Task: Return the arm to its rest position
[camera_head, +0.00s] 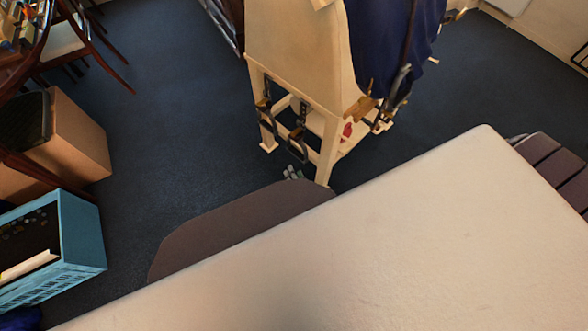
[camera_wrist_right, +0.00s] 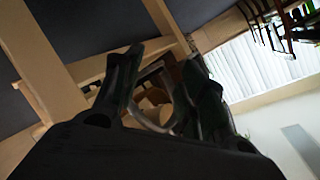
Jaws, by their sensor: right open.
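My right gripper (camera_wrist_right: 160,60) shows in the right wrist view, with its two dark fingers spread apart. A curved grey piece shows between the fingers; I cannot tell whether it touches them. Pale wooden beams (camera_wrist_right: 50,58) cross behind the fingers. In the head view a cream wooden stand (camera_head: 300,55) is at the top centre, with a dark blue cloth (camera_head: 372,45) over its right side. Dark stirrup-like irons (camera_head: 298,143) hang at its legs. I cannot make out either gripper clearly in the head view.
A large pale surface (camera_head: 400,240) fills the lower right of the head view, beside a dark brown rounded panel (camera_head: 235,225). A cardboard box (camera_head: 80,140) and a blue crate (camera_head: 85,245) stand at the left. Dark blue floor (camera_head: 180,110) is clear between them and the stand.

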